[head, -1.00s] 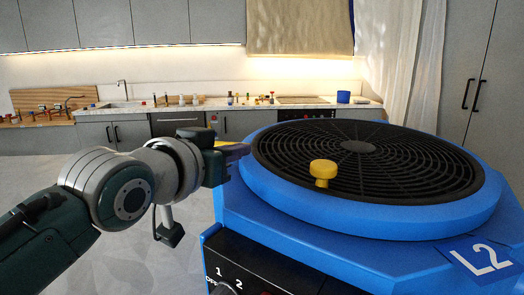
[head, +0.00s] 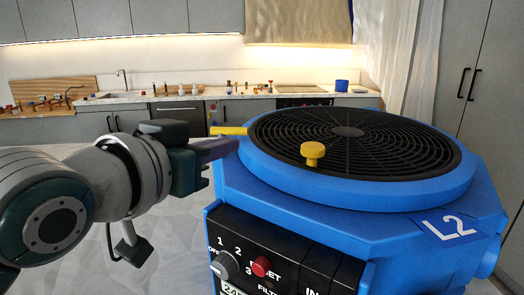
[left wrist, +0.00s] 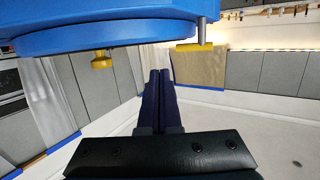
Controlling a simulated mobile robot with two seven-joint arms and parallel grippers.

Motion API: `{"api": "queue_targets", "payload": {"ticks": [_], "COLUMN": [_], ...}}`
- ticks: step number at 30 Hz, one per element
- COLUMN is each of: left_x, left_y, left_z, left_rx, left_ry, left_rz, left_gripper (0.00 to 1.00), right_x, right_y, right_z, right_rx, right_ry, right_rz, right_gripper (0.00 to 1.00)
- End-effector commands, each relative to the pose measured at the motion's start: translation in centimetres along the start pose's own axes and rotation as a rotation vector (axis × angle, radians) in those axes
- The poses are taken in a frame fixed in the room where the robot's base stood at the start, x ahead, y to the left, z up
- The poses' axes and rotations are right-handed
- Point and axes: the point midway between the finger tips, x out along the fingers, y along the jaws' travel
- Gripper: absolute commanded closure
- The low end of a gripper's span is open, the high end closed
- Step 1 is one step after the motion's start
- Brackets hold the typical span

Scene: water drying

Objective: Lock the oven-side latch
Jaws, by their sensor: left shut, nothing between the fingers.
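A large blue machine (head: 350,205) has a black round grille (head: 390,150) on top. A yellow bar-shaped latch (head: 229,131) sticks out from the left of its rim; it also shows on a metal post in the left wrist view (left wrist: 188,47). A yellow knob-like latch (head: 312,153) stands at the near rim, also seen in the left wrist view (left wrist: 102,61). My left gripper (head: 234,147) is shut and empty, just below and in front of the bar latch, with a gap in the left wrist view (left wrist: 160,74). My right gripper is out of view.
The machine's front panel has a grey dial (head: 225,265) and a red button (head: 262,267). A kitchen counter (head: 130,98) with small objects and a dark oven front (head: 303,102) stand behind. Open floor lies left of the machine.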

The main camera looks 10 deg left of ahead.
Motion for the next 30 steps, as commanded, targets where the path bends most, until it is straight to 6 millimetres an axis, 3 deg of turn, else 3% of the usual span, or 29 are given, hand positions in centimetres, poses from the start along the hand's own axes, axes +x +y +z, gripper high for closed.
{"api": "queue_targets", "payload": {"ticks": [3, 9, 22, 26, 30], "left_x": [-1.6, -3.0, -3.5, -5.7, -11.6], "left_y": [0.6, 1.1, 1.1, 1.0, 0.9], "left_z": [0.1, 0.0, 0.6, 4.9, 12.2], "left_rx": [-0.001, 0.000, -0.001, -0.005, -0.009], "left_ry": [0.001, 0.000, -0.023, -0.192, -0.521], "left_rz": [0.000, -0.001, -0.004, -0.023, -0.051], "left_gripper": [1.00, 1.00, 1.00, 1.00, 1.00], "right_x": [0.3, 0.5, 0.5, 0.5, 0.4], "right_y": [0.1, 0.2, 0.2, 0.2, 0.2], "right_z": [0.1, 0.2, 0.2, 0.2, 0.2], "right_rx": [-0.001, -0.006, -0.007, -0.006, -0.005], "right_ry": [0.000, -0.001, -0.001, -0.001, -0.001], "right_rz": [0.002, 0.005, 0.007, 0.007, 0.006], "right_gripper": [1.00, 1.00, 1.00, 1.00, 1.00]}}
